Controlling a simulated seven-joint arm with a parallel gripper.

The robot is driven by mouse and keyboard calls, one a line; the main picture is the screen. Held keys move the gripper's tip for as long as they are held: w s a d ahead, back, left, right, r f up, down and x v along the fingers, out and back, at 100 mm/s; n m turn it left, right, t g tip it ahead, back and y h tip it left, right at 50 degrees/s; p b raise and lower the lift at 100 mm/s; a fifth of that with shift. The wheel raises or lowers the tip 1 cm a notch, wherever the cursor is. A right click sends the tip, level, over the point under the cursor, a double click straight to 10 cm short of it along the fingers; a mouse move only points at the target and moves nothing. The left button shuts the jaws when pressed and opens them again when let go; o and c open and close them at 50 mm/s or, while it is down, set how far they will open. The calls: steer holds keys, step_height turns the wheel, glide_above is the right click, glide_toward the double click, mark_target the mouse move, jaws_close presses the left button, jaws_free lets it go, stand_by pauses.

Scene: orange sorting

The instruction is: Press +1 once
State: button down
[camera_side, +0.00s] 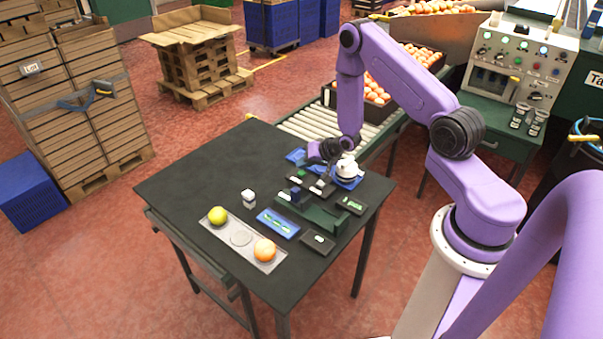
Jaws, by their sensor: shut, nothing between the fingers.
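No "+1" label can be read at this size, so I cannot tell which control carries it. Candidates are small dark boxes on the black table (190,185): one with a pale display (351,204) at the right, and one with a light spot (318,243) near the front right edge. A dark green device (325,217) stands between them. My gripper (323,188) is shut and empty. It points down over the back right part of the table, near the green device. Its tips are small and partly lost among dark parts; contact with anything cannot be told.
A roller conveyor (315,122) lies behind. The table's left half is clear.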

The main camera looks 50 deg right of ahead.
mark_target(304, 174)
steer(key=shift+r, duration=2.5)
steer(key=shift+a, duration=0.15)
steer(key=s+a+r+n+g+y, duration=0.1)
steer(key=s+a+r+n+g, duration=0.1)
steer(key=s+a+r+n, duration=0.55)
steer(key=s+a+r+n+g, duration=0.3)
steer(key=a+r, duration=0.2)
steer(key=a, duration=0.6)
steer(key=s+r+n+g, duration=0.2)
steer(key=s+r+n, duration=0.2)
steer(key=s, duration=0.7)
steer(key=s+r+n+g+h, duration=0.1)
steer(key=s+r+n, duration=0.3)
steer(key=s, duration=0.8)
steer(key=shift+s+r+n+g+h, duration=0.3)
steer(key=shift+n+g, duration=0.2)
steer(key=shift+n, duration=0.45)
steer(key=shift+d, duration=0.1)
